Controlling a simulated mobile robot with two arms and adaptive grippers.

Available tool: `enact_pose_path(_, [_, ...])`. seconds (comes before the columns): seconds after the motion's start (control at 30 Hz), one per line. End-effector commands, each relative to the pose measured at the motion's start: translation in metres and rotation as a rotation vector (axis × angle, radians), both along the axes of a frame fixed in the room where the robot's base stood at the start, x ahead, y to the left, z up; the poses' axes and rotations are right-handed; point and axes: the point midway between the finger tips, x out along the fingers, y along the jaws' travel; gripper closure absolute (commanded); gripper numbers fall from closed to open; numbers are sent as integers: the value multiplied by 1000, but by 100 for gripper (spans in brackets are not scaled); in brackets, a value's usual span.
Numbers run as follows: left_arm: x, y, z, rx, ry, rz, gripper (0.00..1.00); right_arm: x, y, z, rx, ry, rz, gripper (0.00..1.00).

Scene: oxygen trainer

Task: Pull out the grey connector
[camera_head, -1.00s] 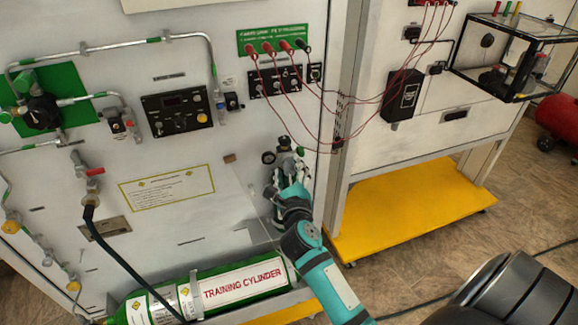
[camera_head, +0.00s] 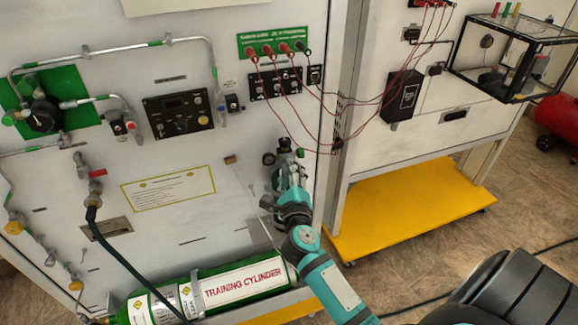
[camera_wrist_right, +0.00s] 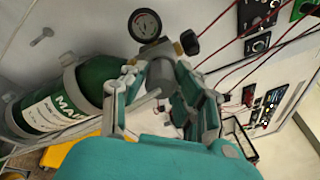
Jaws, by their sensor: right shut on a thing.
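The grey connector (camera_wrist_right: 160,72) shows in the right wrist view between the fingers of my right gripper (camera_wrist_right: 162,88), just below a round pressure gauge (camera_wrist_right: 146,25). My right gripper is shut on the connector, one finger on each side. In the head view my right gripper (camera_head: 291,177) is up against the white panel, below the gauge fitting (camera_head: 284,145). Its fingers hide most of the connector there. I cannot tell whether the connector is still seated. My left gripper is not in view.
A green training cylinder (camera_head: 240,283) lies low along the white panel (camera_head: 190,225). Red cables (camera_head: 300,115) hang above and right of my right gripper. A metal frame post (camera_head: 338,120) and yellow base (camera_head: 410,208) stand to the right.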

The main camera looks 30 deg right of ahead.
Motion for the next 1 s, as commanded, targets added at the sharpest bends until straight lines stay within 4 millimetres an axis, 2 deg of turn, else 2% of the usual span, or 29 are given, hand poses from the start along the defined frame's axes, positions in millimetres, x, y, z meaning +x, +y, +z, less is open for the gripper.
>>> enact_pose_path(0.27, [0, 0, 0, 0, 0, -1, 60, -1, -2, -1, -20, 9, -5, 100])
enact_pose_path(0.5, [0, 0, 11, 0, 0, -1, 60, -1, -3, -2, -265, 89, -5, 100])
enact_pose_path(0.83, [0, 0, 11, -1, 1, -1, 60, -1, -3, -3, -313, 103, -5, 100])
enact_pose_path(1.0, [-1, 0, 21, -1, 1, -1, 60, -1, -4, -2, -506, 166, -4, 100])
